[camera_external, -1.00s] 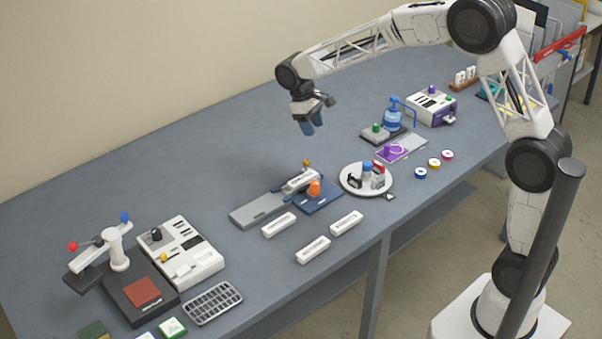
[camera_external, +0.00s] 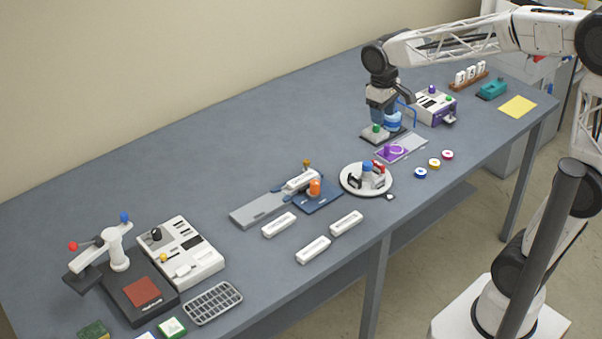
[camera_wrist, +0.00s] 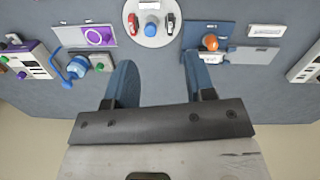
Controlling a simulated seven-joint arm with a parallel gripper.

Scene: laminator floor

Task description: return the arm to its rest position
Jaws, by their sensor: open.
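My gripper (camera_external: 380,113) hangs from my raised arm over the far right part of the grey table (camera_external: 180,150), in the external view. Its blue fingers point down and overlap the blue bottle device (camera_external: 393,121) in that picture; the height between them is hard to tell. In the wrist view my gripper (camera_wrist: 155,80) shows two blue fingers spread apart with only bare table between them. Nothing is held.
A round white tray (camera_external: 350,188), a purple-marked plate (camera_external: 412,143) and a white-and-purple machine (camera_external: 436,106) stand near my gripper. A blue fixture with an orange knob (camera_external: 315,187) is mid-table. A white panel machine (camera_external: 190,255) and a lever press (camera_external: 118,250) stand at left.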

